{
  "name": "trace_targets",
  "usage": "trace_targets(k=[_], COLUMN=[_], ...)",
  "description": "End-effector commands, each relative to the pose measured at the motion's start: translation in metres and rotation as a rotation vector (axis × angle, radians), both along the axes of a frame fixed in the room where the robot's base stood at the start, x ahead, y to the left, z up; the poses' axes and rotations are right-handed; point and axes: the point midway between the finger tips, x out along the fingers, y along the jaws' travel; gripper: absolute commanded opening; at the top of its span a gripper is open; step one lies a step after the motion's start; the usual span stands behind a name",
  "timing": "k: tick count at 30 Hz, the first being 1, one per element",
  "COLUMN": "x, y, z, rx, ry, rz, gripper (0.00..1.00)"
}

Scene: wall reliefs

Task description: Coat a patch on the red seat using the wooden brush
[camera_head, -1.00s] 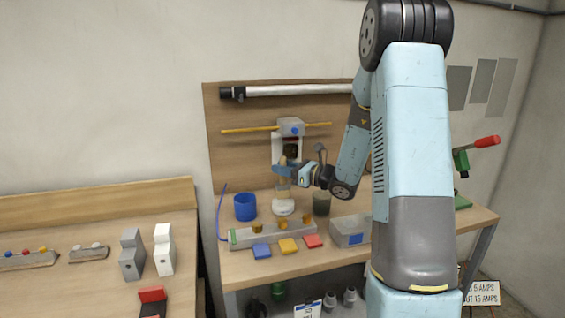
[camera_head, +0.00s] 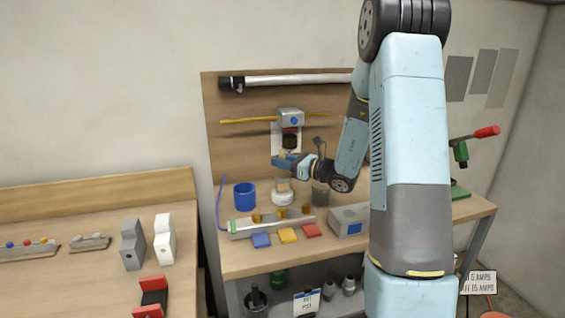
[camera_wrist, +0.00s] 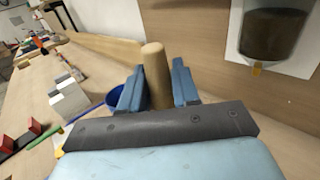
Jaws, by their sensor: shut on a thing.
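My gripper (camera_head: 285,162) is shut on the wooden brush, above the back of the right-hand bench. The brush's light wooden handle (camera_wrist: 155,75) stands up between the blue fingers in the wrist view. Its lower part (camera_head: 283,185) shows under the fingers in the head view, just over or at a white round pot (camera_head: 283,198); I cannot tell whether they touch. A flat red block (camera_head: 311,230) lies at the front of this bench. A red and black stepped piece (camera_head: 153,297) stands on the left bench. I cannot tell which is the red seat.
A blue cup (camera_head: 245,196) and a dark jar (camera_head: 320,194) flank the pot. A grey box (camera_head: 348,221) is on the right.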

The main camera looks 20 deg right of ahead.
Motion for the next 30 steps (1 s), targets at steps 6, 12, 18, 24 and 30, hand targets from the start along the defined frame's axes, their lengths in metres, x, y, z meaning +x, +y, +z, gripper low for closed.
trace_targets(k=[6, 12, 18, 24, 30], x=[0.0000, 0.0001, 0.0001, 0.0000, 0.0001], y=[0.0003, 0.0005, 0.0008, 0.0010, 0.0012], z=[-0.0017, -0.0035, -0.0054, -0.0073, -0.0082], rx=[0.000, 0.000, 0.000, 0.000, 0.000], ry=[0.000, 0.000, 0.000, 0.000, 0.000], rz=[0.000, 0.001, 0.001, 0.002, 0.002], gripper=[0.00, 0.00, 0.00, 0.00, 0.00])
